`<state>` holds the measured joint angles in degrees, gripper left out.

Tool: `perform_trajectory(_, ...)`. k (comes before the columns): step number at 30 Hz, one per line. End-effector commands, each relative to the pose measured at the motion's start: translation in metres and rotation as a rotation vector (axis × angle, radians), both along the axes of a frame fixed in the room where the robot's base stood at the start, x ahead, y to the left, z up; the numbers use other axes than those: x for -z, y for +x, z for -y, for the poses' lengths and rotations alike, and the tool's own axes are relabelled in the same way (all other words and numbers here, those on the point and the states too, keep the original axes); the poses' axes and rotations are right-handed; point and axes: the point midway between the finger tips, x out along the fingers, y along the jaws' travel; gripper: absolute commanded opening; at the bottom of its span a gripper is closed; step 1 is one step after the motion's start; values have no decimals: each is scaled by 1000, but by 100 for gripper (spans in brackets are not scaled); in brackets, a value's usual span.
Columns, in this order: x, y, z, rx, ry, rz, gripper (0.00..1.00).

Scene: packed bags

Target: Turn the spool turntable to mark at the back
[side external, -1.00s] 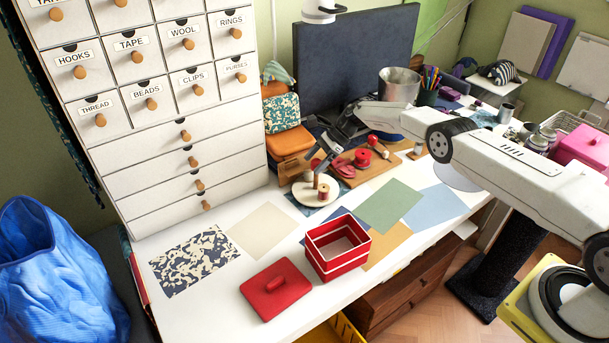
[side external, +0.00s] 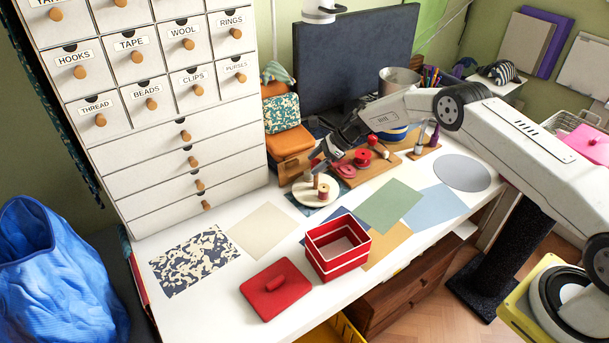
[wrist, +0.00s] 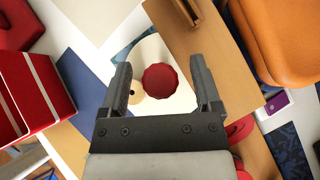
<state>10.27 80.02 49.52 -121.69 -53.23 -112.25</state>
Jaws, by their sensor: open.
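The spool turntable (side external: 304,196) is a cream round disc on the table in front of the orange case. A red spool (side external: 323,191) and a wooden peg (side external: 315,180) stand on it. My gripper (side external: 319,165) is low at the turntable from the back right. In the wrist view my gripper (wrist: 161,62) is open, with the red spool (wrist: 160,79) between its fingers in the picture. The peg (wrist: 137,92) shows beside the left finger. I cannot tell whether a finger touches either one. The mark at the back cannot be made out.
A wooden board (side external: 352,172) with red items lies close behind the turntable at right. A patterned case (side external: 282,114) and orange case (side external: 288,142) stand behind it. A red open box (side external: 337,262) and red lid (side external: 275,291) are in front. Flat coloured sheets lie between.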

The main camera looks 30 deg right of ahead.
Motion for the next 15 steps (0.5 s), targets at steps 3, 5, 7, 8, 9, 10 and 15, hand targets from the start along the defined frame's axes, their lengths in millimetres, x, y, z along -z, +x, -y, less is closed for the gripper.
perform_trajectory(3,-1,0,-1,54,2,-1,81)
perform_trajectory(5,-1,0,0,83,0,-1,81)
perform_trajectory(7,0,-1,0,119,0,-2,81)
perform_trajectory(8,-1,0,0,135,1,-1,81)
perform_trajectory(9,-1,0,0,156,1,-1,81)
perform_trajectory(10,-1,0,0,175,1,-1,81)
perform_trajectory(15,0,-1,0,276,0,-1,81)
